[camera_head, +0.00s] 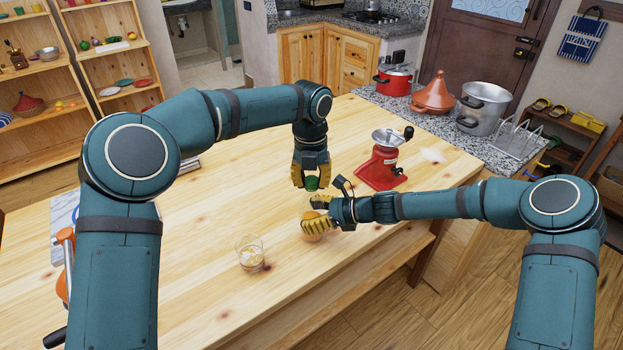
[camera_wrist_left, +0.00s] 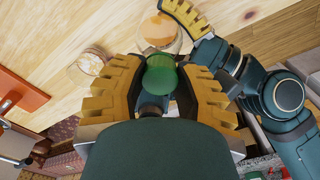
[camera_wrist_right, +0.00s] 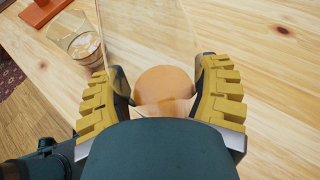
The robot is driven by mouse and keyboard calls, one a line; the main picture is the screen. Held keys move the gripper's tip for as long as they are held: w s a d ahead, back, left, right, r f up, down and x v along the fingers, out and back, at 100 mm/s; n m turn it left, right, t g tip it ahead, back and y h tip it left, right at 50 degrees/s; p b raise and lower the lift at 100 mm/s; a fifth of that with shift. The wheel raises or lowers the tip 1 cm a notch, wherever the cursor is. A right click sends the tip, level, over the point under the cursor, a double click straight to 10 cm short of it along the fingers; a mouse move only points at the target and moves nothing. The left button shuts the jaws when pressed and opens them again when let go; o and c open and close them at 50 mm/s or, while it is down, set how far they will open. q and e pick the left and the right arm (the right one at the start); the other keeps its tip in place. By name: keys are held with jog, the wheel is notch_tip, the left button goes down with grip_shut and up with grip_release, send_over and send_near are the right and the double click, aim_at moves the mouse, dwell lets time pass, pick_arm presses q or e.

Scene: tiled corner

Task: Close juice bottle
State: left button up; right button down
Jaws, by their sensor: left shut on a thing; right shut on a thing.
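My left gripper (camera_head: 311,180) points down and is shut on a green cap (camera_head: 312,184). The cap also shows between its fingers in the left wrist view (camera_wrist_left: 160,76). My right gripper (camera_head: 318,215) reaches in from the right, lower down, and is shut on the clear juice bottle (camera_wrist_right: 150,35). Orange juice fills the bottle's lower part, which shows in the head view (camera_head: 312,236). The bottle stands roughly upright. The cap is above the bottle; I cannot tell whether it touches the rim, as the bottle's neck is hard to make out.
A drinking glass (camera_head: 250,252) with a little liquid stands left of the bottle on the wooden table (camera_head: 220,290). A red grinder (camera_head: 382,168) stands behind and right of the grippers. Pots and a tagine (camera_head: 434,95) stand on the far counter. The table's middle left is clear.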

pick_arm(q)
jog(key=m, duration=0.6)
jog(key=shift+m, duration=0.4)
jog(key=o, duration=0.7)
jog(key=shift+c, duration=0.2)
jog(key=shift+r, duration=2.25)
